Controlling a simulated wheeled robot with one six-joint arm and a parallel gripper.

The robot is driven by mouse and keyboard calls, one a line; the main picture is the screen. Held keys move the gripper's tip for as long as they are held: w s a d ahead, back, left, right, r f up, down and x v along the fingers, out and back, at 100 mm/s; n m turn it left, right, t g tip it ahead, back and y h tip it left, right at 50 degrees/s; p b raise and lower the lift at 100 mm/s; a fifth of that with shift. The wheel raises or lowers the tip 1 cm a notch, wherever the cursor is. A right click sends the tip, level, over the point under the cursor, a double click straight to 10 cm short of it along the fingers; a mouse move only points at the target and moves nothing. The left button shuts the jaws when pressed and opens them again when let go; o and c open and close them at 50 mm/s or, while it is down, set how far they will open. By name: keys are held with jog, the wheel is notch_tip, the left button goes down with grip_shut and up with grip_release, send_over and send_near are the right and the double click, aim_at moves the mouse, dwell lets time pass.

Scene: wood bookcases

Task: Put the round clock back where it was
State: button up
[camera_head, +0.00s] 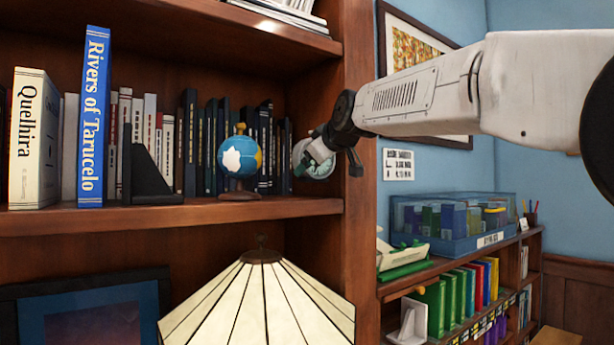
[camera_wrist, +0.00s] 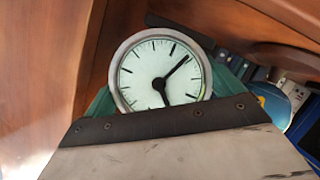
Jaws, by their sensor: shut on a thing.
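The round clock (camera_wrist: 160,76) has a white face, dark tick marks, black hands and a grey rim. It fills the middle of the wrist view, between the green finger pads of my gripper (camera_wrist: 158,100). In the head view the clock (camera_head: 318,160) is at the right end of the middle shelf, against the inner side of the upright, partly hidden by my gripper (camera_head: 318,150). My gripper is shut on the clock. I cannot tell whether the clock touches the shelf board (camera_head: 250,211).
A small globe (camera_head: 239,160) stands just left of the clock, with dark books (camera_head: 210,150) behind it. A black bookend (camera_head: 148,180) is farther left. The bookcase upright (camera_head: 358,240) is close on the right. A lamp shade (camera_head: 260,300) rises below the shelf.

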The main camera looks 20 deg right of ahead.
jog(key=w, duration=0.1)
jog(key=w+a, duration=0.1)
jog(key=w, duration=0.1)
jog(key=shift+w+f, duration=0.1)
jog(key=shift+w, duration=0.15)
jog(key=shift+w+f, duration=0.1)
jog(key=shift+f, duration=1.65)
jog(key=o, duration=1)
jog(key=shift+f, duration=0.15)
jog(key=v, duration=1.2)
